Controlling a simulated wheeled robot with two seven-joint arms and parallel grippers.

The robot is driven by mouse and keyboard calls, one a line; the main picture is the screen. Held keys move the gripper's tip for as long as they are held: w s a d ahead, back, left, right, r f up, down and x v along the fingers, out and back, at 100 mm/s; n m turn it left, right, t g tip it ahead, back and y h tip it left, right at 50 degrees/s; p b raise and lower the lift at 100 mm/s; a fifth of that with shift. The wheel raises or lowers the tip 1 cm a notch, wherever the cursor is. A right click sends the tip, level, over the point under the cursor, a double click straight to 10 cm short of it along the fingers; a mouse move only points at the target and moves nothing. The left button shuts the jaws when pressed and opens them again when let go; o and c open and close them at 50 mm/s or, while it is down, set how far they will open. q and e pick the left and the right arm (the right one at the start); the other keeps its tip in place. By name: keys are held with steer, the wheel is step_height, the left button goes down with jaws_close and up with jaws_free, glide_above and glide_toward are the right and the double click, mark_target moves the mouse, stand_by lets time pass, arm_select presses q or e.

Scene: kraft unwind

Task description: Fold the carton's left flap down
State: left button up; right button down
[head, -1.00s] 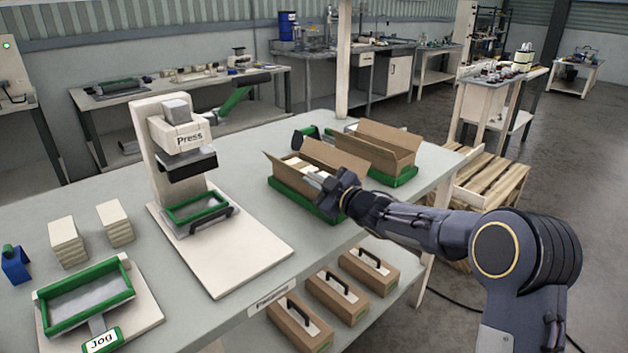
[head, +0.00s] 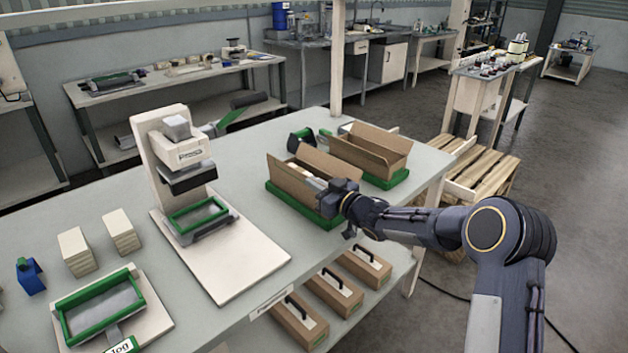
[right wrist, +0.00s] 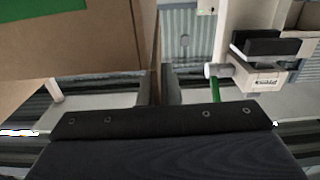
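The open carton (head: 295,189) stands in a green tray (head: 283,197) on the bench. Its left flap (head: 279,171) stands up along the near-left side, and another flap (head: 332,161) stands raised on its far side. Pale contents show between them. My right gripper (head: 338,195) is at the carton's near right end and hides that corner. In the right wrist view the carton wall (right wrist: 75,45) fills the upper left. A thin brown panel, seen edge-on, runs down to the narrow gap between my fingertips (right wrist: 160,85). Whether they grip it is unclear. My left gripper is out of view.
A second open carton (head: 369,152) stands behind in its own green tray (head: 398,180). The press (head: 178,150) is to the left on a white base (head: 235,270). Several closed cartons with handles (head: 333,290) sit on the shelf below. The bench between press and carton is clear.

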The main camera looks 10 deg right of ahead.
steer(key=shift+d, duration=0.1)
stand_by(0.4)
steer(key=c, duration=1.6)
jaws_free()
steer(key=shift+c, duration=0.2)
steer(key=b+v, duration=0.1)
steer(key=v, duration=0.6)
steer(key=shift+s+d, duration=0.2)
steer(key=shift+s, duration=0.1)
